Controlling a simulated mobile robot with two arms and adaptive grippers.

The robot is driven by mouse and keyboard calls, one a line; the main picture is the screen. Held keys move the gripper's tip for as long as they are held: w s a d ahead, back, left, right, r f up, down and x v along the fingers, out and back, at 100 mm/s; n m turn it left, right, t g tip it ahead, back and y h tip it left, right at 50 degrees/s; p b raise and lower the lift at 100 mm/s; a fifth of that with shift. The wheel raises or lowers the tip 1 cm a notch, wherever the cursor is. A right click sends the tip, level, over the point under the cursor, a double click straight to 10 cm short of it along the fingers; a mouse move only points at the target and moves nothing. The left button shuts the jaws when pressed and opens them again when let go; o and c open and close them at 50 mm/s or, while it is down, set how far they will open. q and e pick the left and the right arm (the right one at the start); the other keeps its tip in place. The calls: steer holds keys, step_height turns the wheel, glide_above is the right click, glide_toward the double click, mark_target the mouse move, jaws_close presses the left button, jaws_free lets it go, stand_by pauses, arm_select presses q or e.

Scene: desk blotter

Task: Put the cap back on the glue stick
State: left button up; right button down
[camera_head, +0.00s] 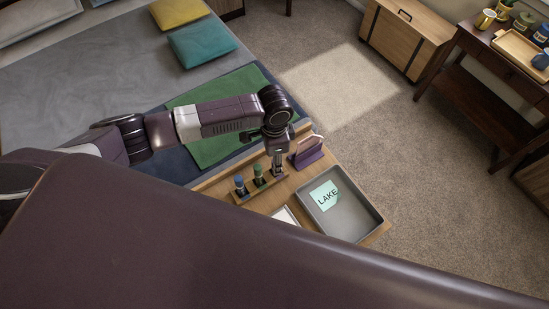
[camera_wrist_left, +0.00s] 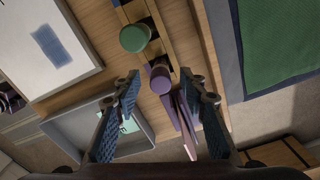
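A slotted wooden rack (camera_head: 244,200) on a wooden desk holds a blue-topped stick (camera_head: 240,184) and a green-topped stick (camera_head: 259,174). My left gripper (camera_head: 277,165) points down at the rack's far end. In the left wrist view, the green top (camera_wrist_left: 135,38) shows beside a purple round-topped piece (camera_wrist_left: 160,79). The left gripper (camera_wrist_left: 161,110) is open, its fingers apart on either side of the picture, with the purple piece beyond and between them. I cannot tell whether that piece is a cap or a capped stick. My right gripper is out of view.
A purple upright holder (camera_head: 308,158) stands close beside the left gripper. A grey tray (camera_head: 359,226) with a pale "LAKE" note (camera_head: 326,195) lies to the right. A white pad (camera_wrist_left: 45,50) lies on the desk. My own arm covers the foreground.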

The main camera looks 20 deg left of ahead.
arm_select(q)
step_height(320, 180, up, 12)
stand_by(0.5)
stand_by(0.7)
